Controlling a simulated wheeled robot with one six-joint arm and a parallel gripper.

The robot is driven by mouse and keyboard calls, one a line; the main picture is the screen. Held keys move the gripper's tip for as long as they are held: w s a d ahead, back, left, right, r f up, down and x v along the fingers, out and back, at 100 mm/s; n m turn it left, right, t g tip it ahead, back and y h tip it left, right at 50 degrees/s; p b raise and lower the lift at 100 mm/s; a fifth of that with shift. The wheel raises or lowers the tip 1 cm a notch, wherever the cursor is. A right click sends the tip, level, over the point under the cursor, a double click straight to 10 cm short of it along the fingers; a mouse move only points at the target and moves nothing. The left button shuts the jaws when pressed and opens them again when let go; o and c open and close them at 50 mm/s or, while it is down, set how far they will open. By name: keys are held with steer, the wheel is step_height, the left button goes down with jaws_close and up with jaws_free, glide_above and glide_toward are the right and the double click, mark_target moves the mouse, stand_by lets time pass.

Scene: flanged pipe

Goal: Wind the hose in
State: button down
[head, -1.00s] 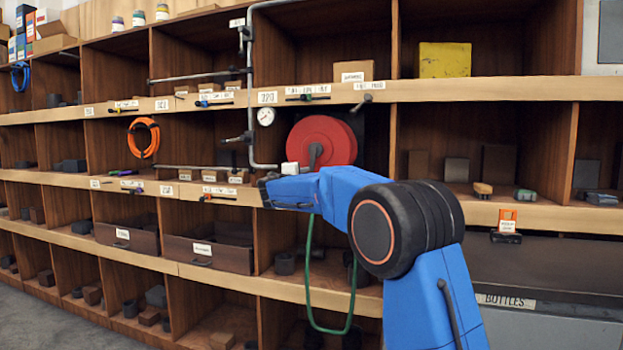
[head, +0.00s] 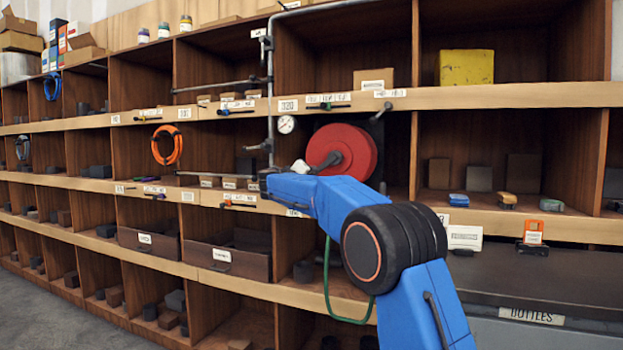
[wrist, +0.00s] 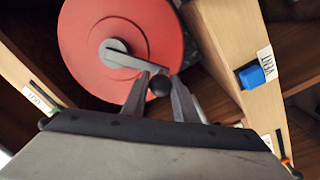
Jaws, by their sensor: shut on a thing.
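The red hose reel (head: 362,150) stands in an upper-middle compartment of the shelf. Its grey crank points down and left from the hub in the head view. In the wrist view the reel (wrist: 85,50) fills the upper left, and the crank arm ends in a black knob (wrist: 160,87). My gripper (wrist: 160,82) is shut on this knob, one finger on each side. In the head view my fingers are hidden behind my own wrist. The green hose (head: 343,317) hangs in a loop below the reel, partly covered by my arm.
A pressure gauge (head: 286,124) and a grey pipe stand left of the reel. Wooden shelf edges run above and below it. A blue item (wrist: 256,76) sits on an edge right of my gripper. An orange hose coil (head: 166,146) hangs further left.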

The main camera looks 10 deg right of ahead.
steer(key=shift+a+r+m, duration=0.2)
steer(key=shift+m, duration=0.1)
steer(key=c, duration=1.4)
jaws_free()
steer(key=shift+w, duration=0.1)
steer(key=v, duration=1.7)
steer(key=shift+s, duration=0.2)
steer(key=shift+a, duration=0.1)
steer(key=shift+c, duration=0.6)
